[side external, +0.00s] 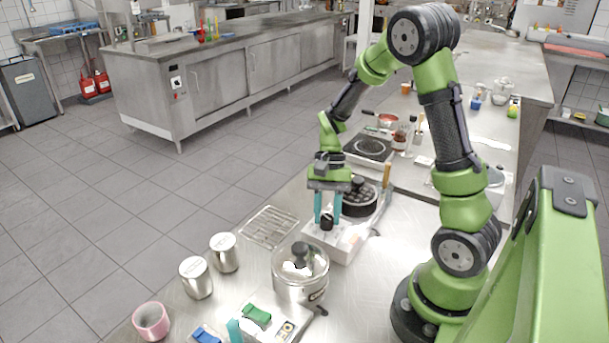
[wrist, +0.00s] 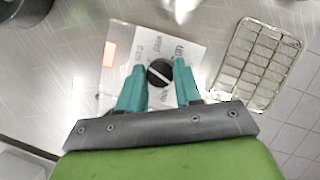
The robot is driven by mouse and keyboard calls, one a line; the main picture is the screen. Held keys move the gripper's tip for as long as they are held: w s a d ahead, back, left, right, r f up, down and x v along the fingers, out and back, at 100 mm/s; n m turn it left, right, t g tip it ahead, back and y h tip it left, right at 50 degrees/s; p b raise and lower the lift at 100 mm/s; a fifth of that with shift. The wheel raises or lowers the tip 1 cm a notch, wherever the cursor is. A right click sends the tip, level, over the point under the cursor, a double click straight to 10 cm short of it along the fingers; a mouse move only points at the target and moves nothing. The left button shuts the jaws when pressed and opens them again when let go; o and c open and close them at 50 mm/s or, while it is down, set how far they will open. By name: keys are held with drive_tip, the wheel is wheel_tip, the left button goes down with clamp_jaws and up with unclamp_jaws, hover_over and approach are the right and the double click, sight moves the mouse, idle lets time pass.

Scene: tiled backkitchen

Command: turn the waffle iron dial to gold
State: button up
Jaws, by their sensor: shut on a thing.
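The waffle iron (side external: 358,197) is round and black, with a pale control panel (side external: 344,246) at its near side. A black dial (wrist: 160,72) with a white pointer line sits on this panel, and it also shows in the side view (side external: 327,222). My gripper (wrist: 160,70) points down over the panel, its two teal fingers on either side of the dial and shut on it. The pointer line slants in the wrist view. Printed words lie around the dial, but I cannot read which one the pointer faces. In the side view my gripper (side external: 327,218) partly hides the panel.
A wire rack (side external: 269,227) lies left of the panel. A lidded steel pot (side external: 300,272) stands in front, with two steel canisters (side external: 224,252) and a pink cup (side external: 151,321) to its left. A hot plate (side external: 370,148) lies behind the waffle iron.

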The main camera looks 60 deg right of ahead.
drive_tip(key=shift+d+m, duration=0.1)
drive_tip(key=shift+m, duration=0.4)
drive_tip(key=o, duration=1)
drive_tip(key=v, duration=1.6)
drive_tip(key=shift+s+d+r, duration=0.15)
drive_tip(key=shift+d+r, duration=0.1)
drive_tip(key=shift+r, duration=0.15)
